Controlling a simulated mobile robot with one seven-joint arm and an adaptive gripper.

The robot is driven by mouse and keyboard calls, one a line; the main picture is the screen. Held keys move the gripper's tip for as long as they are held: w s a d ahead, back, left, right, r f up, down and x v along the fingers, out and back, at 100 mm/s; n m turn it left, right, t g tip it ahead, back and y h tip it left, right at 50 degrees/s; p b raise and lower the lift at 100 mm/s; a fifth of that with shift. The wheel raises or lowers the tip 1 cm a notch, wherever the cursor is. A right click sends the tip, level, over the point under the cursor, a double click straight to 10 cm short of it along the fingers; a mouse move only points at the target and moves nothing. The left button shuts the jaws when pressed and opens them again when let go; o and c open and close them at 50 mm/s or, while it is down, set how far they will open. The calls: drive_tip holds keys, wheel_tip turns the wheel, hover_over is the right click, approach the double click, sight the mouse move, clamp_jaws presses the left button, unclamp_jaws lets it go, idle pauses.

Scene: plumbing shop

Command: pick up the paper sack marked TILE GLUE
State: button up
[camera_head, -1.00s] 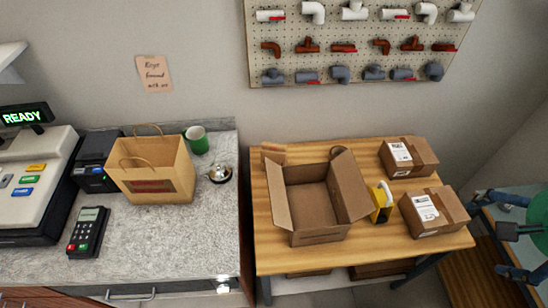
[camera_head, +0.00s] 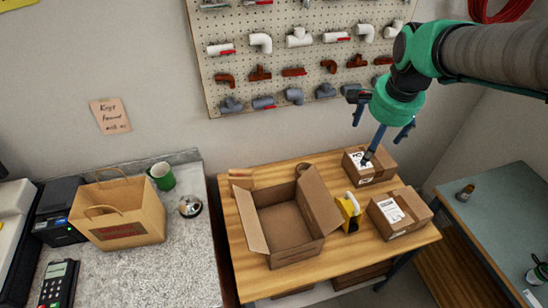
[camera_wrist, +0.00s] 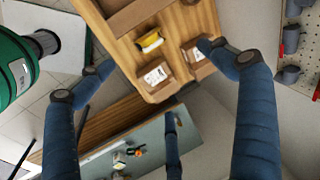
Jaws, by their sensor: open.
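A brown paper sack (camera_head: 146,222) with two looped handles stands upright on the speckled counter at the left in the head view. It bears a dark red label whose words are too small to read, so I cannot confirm TILE GLUE. No other paper sack shows clearly. My gripper (camera_head: 381,137) is in the upper right of the head view, raised over the far right of the wooden table, well to the right of the sack. Its blue fingers are spread and empty. They also show in the wrist view (camera_wrist: 160,80), where the sack is not in view.
The wooden table (camera_head: 330,268) holds an open cardboard box (camera_head: 254,237), a yellow tape dispenser (camera_head: 349,207) and two taped cartons. A green mug (camera_head: 161,176) and a bell (camera_head: 190,206) are beside the sack. A pegboard (camera_head: 290,70) hangs behind; a grey-green table (camera_head: 500,205) is at the right.

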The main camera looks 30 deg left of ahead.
drive_tip(key=w+a+f+m+g+p, duration=0.1)
drive_tip(key=w+a+f, duration=0.15)
drive_tip(key=a, duration=0.35)
drive_tip(key=w+a+f+m, duration=0.1)
drive_tip(key=a+f, duration=0.2)
drive_tip(key=a, duration=0.4)
drive_tip(key=m+g+h+p, duration=0.1)
drive_tip(key=m+g+p, duration=0.1)
drive_tip(key=m+p, duration=0.15)
hover_over(240, 176)
drive_tip(key=shift+m, duration=0.35)
drive_tip(key=f, duration=2.4)
drive_tip(key=shift+w+d, duration=0.25)
drive_tip(key=shift+d, duration=0.05)
drive_tip(key=shift+s+a+f, duration=0.25)
drive_tip(key=shift+a+f, duration=0.1)
drive_tip(key=shift+f, duration=0.1)
drive_tip(key=shift+f, duration=0.1)
drive_tip(key=shift+f, duration=4.2)
drive_tip(key=shift+f, duration=2.6)
